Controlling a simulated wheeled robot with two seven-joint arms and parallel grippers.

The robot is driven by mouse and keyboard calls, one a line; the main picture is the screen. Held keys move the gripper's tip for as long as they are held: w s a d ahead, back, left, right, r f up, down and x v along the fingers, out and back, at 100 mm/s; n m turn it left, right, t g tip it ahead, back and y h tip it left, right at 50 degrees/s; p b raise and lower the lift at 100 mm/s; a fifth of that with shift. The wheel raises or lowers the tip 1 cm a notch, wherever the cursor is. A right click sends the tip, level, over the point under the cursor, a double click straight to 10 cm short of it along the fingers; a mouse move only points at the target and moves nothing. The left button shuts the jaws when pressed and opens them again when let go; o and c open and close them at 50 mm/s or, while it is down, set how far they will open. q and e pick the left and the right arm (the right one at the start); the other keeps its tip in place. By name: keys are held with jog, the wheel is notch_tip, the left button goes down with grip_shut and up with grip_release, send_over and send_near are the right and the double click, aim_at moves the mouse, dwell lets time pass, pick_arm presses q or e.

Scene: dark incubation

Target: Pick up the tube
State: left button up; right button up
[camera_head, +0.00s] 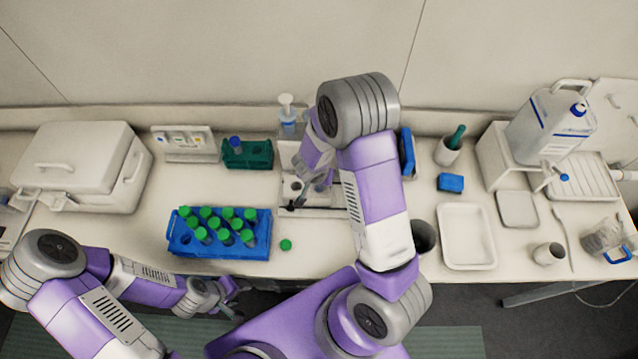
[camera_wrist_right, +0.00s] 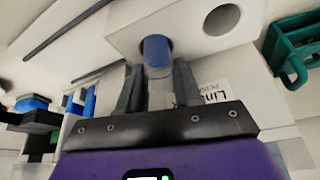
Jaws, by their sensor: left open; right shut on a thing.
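My right gripper (camera_wrist_right: 158,88) is shut on a blue-capped tube (camera_wrist_right: 157,52) in the right wrist view. The tube stands between the fingers at a white block with a round hole; how deep it sits is hidden. In the head view my right gripper (camera_head: 303,188) is over a pale device behind the table's middle, partly hidden by my right arm. Another blue-capped tube (camera_head: 236,143) stands in the dark green rack (camera_head: 262,154). Several green-capped tubes (camera_head: 225,226) stand in the blue rack (camera_head: 262,250). My left gripper (camera_head: 228,298) is open and empty at the table's front edge.
A loose green cap (camera_head: 286,245) lies right of the blue rack. A white lidded box (camera_head: 70,165) stands at the left. A white tray (camera_head: 467,237), a dark-mouthed cup (camera_head: 424,236) and a large jug (camera_head: 548,125) are at the right. The front middle of the table is mostly clear.

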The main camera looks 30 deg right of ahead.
jog(key=shift+r, duration=0.15)
notch_tip(320, 180, up, 5)
jog(key=p, duration=0.3)
jog(key=shift+p, duration=0.35)
notch_tip(320, 180, up, 3)
jog(key=shift+r, duration=0.9)
